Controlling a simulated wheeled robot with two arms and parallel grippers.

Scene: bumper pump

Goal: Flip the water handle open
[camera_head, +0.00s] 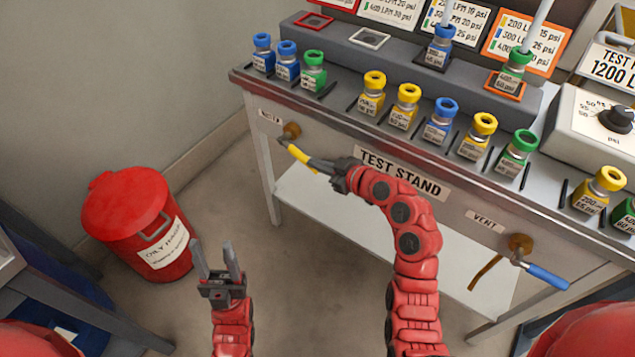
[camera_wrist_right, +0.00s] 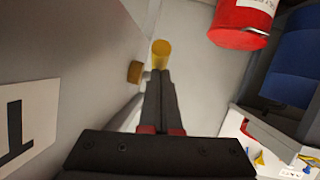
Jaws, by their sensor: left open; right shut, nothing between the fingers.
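The water valve's brass body (camera_head: 291,131) is on the front panel of the test stand, beside a small, partly unreadable label (camera_head: 269,117). Its yellow handle (camera_head: 300,156) slants down and to the right from the valve. My right gripper (camera_head: 322,165) is shut and empty, with its fingertips right at the handle; I cannot tell whether they touch. In the right wrist view the yellow handle (camera_wrist_right: 161,52) shows just beyond the closed fingertips (camera_wrist_right: 160,76), with the brass body (camera_wrist_right: 135,72) to the left. My left gripper (camera_head: 216,262) is open and empty, low over the floor.
A vent valve with a blue handle (camera_head: 546,277) is further right on the same panel. Several bottles with coloured caps stand on the test stand (camera_head: 330,112). A red bin (camera_head: 125,215) stands on the floor at left. The floor between bin and stand is clear.

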